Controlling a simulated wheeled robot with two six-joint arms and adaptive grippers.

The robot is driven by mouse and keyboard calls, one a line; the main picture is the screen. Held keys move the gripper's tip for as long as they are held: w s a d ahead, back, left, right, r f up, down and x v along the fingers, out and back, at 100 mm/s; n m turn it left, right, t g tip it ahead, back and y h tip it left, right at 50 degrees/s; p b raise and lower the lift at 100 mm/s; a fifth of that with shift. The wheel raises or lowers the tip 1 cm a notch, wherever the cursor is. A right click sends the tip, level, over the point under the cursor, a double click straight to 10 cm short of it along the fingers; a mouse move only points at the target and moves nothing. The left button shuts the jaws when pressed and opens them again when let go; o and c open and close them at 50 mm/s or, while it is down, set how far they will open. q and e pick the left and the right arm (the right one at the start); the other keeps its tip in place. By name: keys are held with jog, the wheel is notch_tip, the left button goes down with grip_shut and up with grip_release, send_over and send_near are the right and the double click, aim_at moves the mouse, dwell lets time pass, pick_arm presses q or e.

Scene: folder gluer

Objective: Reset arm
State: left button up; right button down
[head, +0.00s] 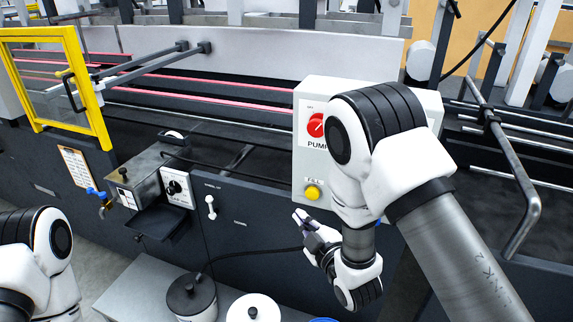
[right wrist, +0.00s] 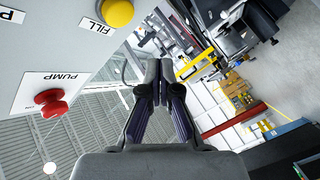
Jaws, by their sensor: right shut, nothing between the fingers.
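My right arm reaches in from the right of the head view and bends down in front of a pale control box (head: 312,88). My right gripper (head: 298,217) is below the box's yellow FILL button (head: 313,192), its fingers pointing up and left. In the right wrist view, the gripper (right wrist: 160,68) has its fingertips together with nothing between them. The FILL button (right wrist: 118,12) and the red PUMP knob (right wrist: 50,102) are on the box face to the left, apart from the fingers. My left arm shows at the lower left of the head view; its gripper is out of frame.
A yellow-framed guard (head: 88,88) stands at the left. A small unit with a dial (head: 175,187) and a white lever switch (head: 210,207) sit on the dark machine front. Lidded pots, one black (head: 190,295) and one white (head: 253,311), stand below.

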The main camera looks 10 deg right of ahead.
jog(key=s+d+f+m+g+h, duration=0.2)
jog(key=s+d+f+g, duration=0.15)
jog(key=s+f, duration=0.45)
jog(key=s+d+f+m+g+h, duration=0.1)
jog(key=s+d+f+m+g, duration=0.25)
jog(key=f, duration=0.85)
jog(key=s+f+m+g, duration=0.3)
jog(key=s+g, duration=0.2)
jog(key=s, duration=0.6)
jog(key=s+d+f+m+g, duration=0.1)
jog(key=s+f+m+g, duration=0.3)
jog(key=s, duration=0.6)
jog(key=shift+s+f+g+h, duration=0.25)
jog(key=shift+s+g+h, duration=0.05)
jog(key=shift+s+g, duration=0.1)
jog(key=shift+w, duration=0.1)
